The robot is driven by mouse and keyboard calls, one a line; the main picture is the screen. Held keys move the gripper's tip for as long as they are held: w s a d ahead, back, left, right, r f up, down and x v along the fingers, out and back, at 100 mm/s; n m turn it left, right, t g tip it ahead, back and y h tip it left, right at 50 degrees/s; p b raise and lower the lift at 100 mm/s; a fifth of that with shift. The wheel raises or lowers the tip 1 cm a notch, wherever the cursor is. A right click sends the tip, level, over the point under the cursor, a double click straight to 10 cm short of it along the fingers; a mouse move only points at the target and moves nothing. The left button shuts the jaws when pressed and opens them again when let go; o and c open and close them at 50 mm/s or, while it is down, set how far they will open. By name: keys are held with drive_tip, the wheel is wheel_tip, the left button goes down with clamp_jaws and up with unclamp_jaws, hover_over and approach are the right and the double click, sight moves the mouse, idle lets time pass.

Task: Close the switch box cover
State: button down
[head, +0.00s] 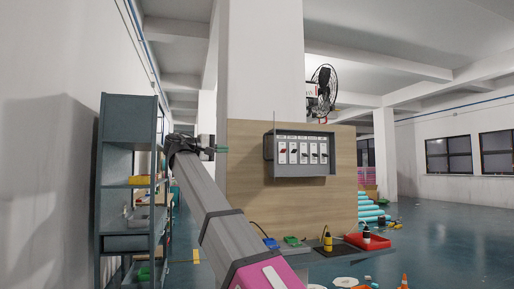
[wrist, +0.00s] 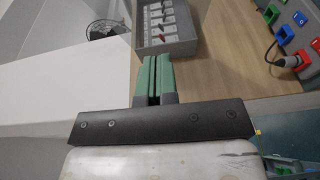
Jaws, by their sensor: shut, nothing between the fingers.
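The grey switch box (head: 329,154) is mounted on a wooden panel and shows a row of several switches, so its front is uncovered. A thin upright edge (head: 275,124) rises at the box's left side; I cannot tell surely whether it is the open cover. The box also shows at the top of the wrist view (wrist: 167,45). My gripper (head: 222,149) has green fingers and is left of the box, apart from it. In the wrist view my gripper (wrist: 153,58) has its fingers together, with nothing between them, pointing toward the box.
The wooden panel (head: 250,190) stands against a white pillar (head: 262,60). A grey shelf unit (head: 128,125) is at the left. A black fan (head: 322,90) is behind the panel.

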drive_tip(key=w+d+r, duration=0.1)
drive_tip(key=w+d, duration=0.2)
drive_tip(key=d, duration=0.9)
drive_tip(key=shift+r, duration=0.2)
drive_tip(key=shift+d, duration=0.15)
